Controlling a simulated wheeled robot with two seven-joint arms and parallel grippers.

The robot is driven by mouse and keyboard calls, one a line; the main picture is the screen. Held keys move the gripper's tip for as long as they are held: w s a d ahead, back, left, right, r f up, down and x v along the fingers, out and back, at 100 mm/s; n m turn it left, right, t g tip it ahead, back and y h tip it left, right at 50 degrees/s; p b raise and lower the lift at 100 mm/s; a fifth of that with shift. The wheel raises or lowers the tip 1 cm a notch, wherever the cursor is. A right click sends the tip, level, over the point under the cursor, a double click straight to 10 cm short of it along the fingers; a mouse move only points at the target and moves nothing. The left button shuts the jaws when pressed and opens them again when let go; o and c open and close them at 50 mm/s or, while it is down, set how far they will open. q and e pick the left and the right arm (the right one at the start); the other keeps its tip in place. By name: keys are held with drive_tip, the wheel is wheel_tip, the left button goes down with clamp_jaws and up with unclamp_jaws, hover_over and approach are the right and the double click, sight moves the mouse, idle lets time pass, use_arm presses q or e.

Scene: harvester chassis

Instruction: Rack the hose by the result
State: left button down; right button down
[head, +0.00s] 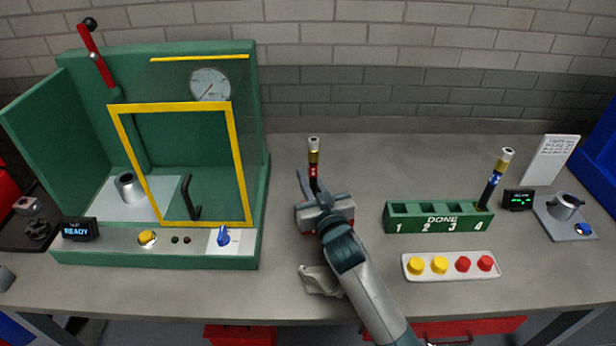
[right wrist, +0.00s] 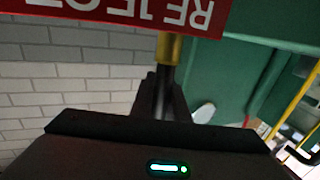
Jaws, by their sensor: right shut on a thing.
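My right gripper (head: 312,190) is shut on an upright hose (head: 314,157) left of the rack. The hose has a brass collar, a light top end and a red tag (head: 313,172). In the right wrist view a red label reading REJECT (right wrist: 110,12) appears inverted, in front of the hose's brass part (right wrist: 168,48); the fingers (right wrist: 163,95) close around its dark length. The green DONE rack (head: 398,225) has slots numbered 1 to 4. Slot 4 holds another hose (head: 503,160) with a blue tag, leaning right; slots 1, 2 and 3 look empty. My left gripper is not in view.
A green test booth (head: 220,60) with yellow-framed door, gauge and red lever stands left; its display (head: 80,230) reads READY. A tray (head: 450,274) holds two yellow and two red caps. A pale cloth (head: 320,281) lies near the front edge. A metal cup fixture (head: 566,207) stands right.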

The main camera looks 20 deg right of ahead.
drive_tip(key=shift+f+b, duration=0.4)
drive_tip(key=shift+f, duration=0.25)
drive_tip(key=shift+f, duration=0.35)
drive_tip(key=shift+f+b, duration=0.3)
drive_tip(key=shift+b, duration=0.15)
drive_tip(key=shift+f, duration=0.15)
drive_tip(key=c, duration=1.6)
unclamp_jaws()
drive_tip(key=shift+c, duration=0.2)
